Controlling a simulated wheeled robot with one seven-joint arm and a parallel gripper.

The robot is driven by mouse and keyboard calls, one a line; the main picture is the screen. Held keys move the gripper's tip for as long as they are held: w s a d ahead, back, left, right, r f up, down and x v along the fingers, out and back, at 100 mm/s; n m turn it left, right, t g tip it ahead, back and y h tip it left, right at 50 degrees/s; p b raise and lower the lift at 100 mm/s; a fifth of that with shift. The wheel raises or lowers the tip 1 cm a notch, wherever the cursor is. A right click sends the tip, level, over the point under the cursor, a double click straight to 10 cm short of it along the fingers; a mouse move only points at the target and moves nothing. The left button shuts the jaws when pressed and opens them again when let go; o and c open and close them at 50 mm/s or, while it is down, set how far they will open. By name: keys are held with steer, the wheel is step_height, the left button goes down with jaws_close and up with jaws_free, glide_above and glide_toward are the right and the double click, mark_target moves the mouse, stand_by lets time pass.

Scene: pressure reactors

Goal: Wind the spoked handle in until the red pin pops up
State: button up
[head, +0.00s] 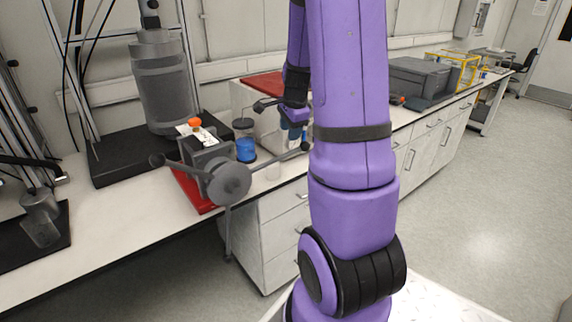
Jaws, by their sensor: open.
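The spoked handle (228,183) is a grey round hub with thin spokes ending in dark knobs. One knob points upper left, one upper right, and one spoke hangs down past the bench edge. It sits on the front of a grey block (199,150) on a red base. An orange-red cap (195,122) shows on top of the block. I cannot make out a separate red pin. My gripper (276,112) is above and right of the handle, apart from it and partly hidden by my purple arm. It is open, with nothing seen in it.
A jar of blue liquid (246,148) stands right behind the handle. A tall grey reactor (163,85) on a black base stands behind left. A dark clamp-like device (40,218) is at far left. Drawers (280,240) lie below the bench; the floor at right is clear.

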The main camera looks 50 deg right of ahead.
mark_target(287, 153)
steer(key=x, duration=1.1)
steer(key=shift+c, duration=0.3)
jaws_close()
